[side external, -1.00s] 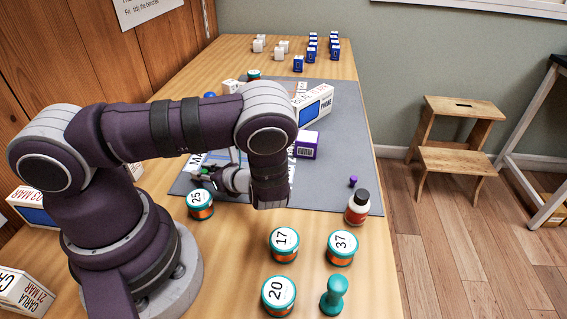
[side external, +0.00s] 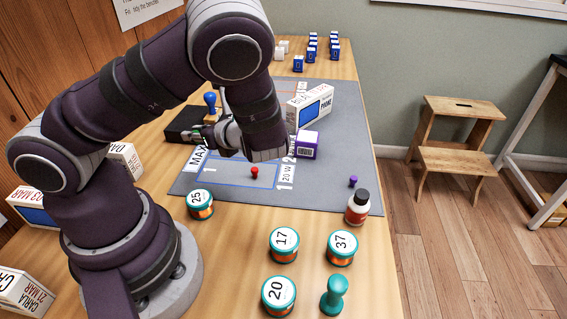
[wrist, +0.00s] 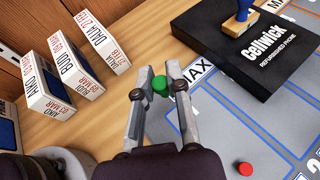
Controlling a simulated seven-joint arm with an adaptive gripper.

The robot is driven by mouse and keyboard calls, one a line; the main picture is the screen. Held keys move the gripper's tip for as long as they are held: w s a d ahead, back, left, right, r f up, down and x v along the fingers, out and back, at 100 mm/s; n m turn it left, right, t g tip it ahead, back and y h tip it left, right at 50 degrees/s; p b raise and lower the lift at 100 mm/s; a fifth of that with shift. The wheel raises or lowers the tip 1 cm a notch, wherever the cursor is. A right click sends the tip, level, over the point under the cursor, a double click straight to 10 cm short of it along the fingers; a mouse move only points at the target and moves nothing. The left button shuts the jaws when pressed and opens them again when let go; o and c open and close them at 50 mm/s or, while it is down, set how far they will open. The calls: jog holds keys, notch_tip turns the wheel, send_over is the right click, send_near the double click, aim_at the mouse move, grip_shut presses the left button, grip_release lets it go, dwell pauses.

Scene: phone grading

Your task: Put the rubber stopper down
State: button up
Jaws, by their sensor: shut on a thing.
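My gripper (wrist: 162,82) is shut on a small green stopper (wrist: 160,85), held between its fingertips in the wrist view. In the side view my gripper (side external: 196,139) is over the left edge of the grey mat (side external: 327,190), near the black box; the green stopper is too small to make out there. A red stopper (side external: 254,172) stands on the mat inside a blue-outlined area; it also shows in the wrist view (wrist: 244,168). A purple stopper (side external: 353,181) stands on the mat's right side.
A black phone box (wrist: 262,50) with a blue-handled stamp (wrist: 240,12) on it lies beside my gripper. White labelled boxes (wrist: 74,65) stand at the left. Numbered tubs (side external: 284,245), a teal stamp (side external: 334,295) and a bottle (side external: 357,208) stand in front. Bare wood lies below the fingertips.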

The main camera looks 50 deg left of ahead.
jog(key=w+a+f+m+t, duration=0.1)
jog(key=w+a+m+t, duration=0.1)
jog(key=w+a+f+m+t, duration=0.1)
jog(key=w+a+t, duration=0.1)
jog(key=w, duration=0.1)
jog(key=w+a+f+m+t, duration=0.1)
jog(key=w+a+m+t, duration=0.1)
jog(key=shift+w+a+m, duration=0.2)
jog(key=shift+m, duration=0.1)
jog(key=w+m+t, duration=0.1)
jog(key=w, duration=0.1)
jog(key=w+m+t+h, duration=0.1)
jog(key=w+m+t, duration=0.1)
jog(key=w+r+m+t+h, duration=0.1)
jog(key=w+t, duration=0.1)
jog(key=shift+r, duration=0.1)
jog(key=w+d+r+m+t+h, duration=0.3)
jog(key=w+d+m+t+h, duration=0.1)
jog(key=w+m, duration=0.1)
notch_tip(320, 180, up, 2)
jog(key=m+t+h, duration=0.1)
jog(key=m+h, duration=0.4)
send_over(308, 136)
jog(key=shift+f, duration=3.85)
jog(key=shift+f, duration=0.1)
jog(key=o, duration=0.6)
jog(key=shift+o, duration=0.2)
